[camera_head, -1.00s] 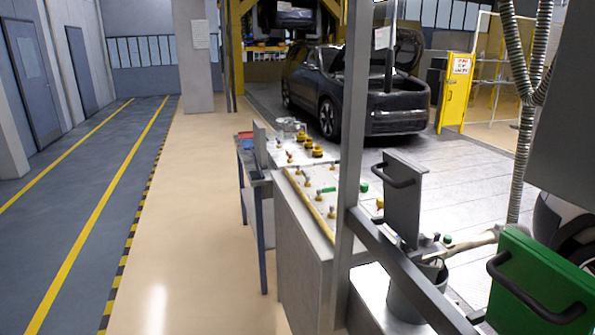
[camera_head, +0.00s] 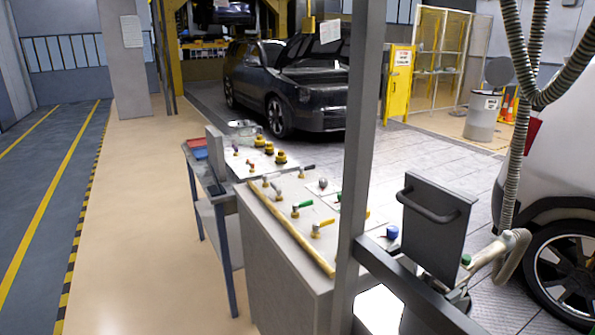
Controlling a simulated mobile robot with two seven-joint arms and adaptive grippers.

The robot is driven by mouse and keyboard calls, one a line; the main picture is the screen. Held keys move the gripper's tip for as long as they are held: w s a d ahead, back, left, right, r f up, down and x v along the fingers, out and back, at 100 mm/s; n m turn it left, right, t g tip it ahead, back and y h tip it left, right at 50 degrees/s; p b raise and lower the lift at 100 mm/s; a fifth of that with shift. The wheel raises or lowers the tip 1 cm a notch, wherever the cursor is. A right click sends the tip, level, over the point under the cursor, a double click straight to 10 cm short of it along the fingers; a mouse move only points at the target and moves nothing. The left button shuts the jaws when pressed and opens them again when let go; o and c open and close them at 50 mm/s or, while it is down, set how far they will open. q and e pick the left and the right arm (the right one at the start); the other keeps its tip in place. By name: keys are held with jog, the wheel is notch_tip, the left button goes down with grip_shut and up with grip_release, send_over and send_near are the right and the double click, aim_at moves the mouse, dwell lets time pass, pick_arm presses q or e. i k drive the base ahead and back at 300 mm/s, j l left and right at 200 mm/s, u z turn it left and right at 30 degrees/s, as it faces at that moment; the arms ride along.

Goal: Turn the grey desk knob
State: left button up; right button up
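A light desk or console (camera_head: 282,262) stands left of a grey post, with small fittings on its sloped top. A small rounded grey knob (camera_head: 322,184) sits on the top near its far right part; it may be the grey desk knob, but it is too small to be sure. Several lever fittings are close by, one with a green handle (camera_head: 301,206), one with a yellow handle (camera_head: 323,224) and one with a grey handle (camera_head: 276,189). Neither of my grippers is in view, and nothing is seen touching the knob.
A grey upright post (camera_head: 357,130) and its bar cross in front of the desk's right side. A dark panel with a handle (camera_head: 437,225) and a hose (camera_head: 515,150) stand at right. A blue-legged table (camera_head: 228,247) adjoins the desk. The beige floor (camera_head: 150,220) at left is clear.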

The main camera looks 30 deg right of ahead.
aim_at(322, 182)
jog(key=i, duration=3.4)
jog(key=i+z, duration=0.1)
jog(key=z, duration=0.3)
jog(key=i+z, duration=0.15)
jog(key=z, duration=0.25)
jog(key=i+j+z, duration=0.1)
jog(key=z, duration=0.3)
jog(key=i+j+z, duration=0.1)
jog(key=z, duration=0.25)
